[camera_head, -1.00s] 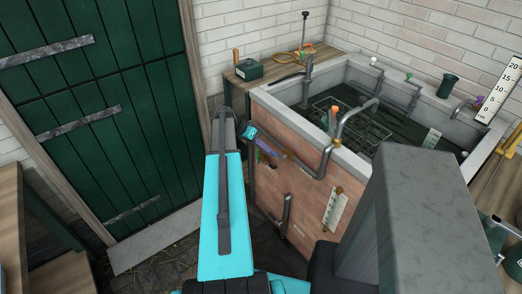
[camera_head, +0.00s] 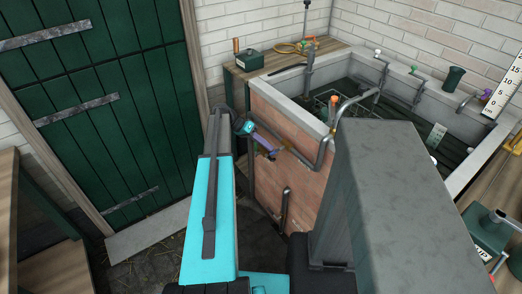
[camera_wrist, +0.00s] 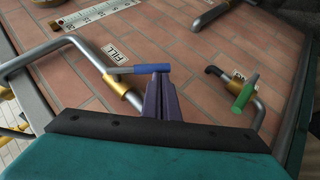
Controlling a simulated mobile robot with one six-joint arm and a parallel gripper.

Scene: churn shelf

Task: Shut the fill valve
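The fill valve (camera_wrist: 122,82) is a brass body on a grey pipe beside a "FILL" label (camera_wrist: 117,53) on the brick wall. Its lever has a blue grip (camera_wrist: 152,68) and points right, across the slanting pipe. My gripper (camera_wrist: 161,76) has purple fingers, close together, with their tips at the blue grip. In the head view my gripper (camera_head: 262,139) is at the tank's brick side, and the valve is small and partly hidden there.
A second valve with a green grip (camera_wrist: 245,92) is on another pipe to the right in the wrist view. The brick tank's concrete rim (camera_head: 290,110) rises above my gripper. A wooden bench with a green box (camera_head: 249,60) stands behind. A green door (camera_head: 95,110) is at left.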

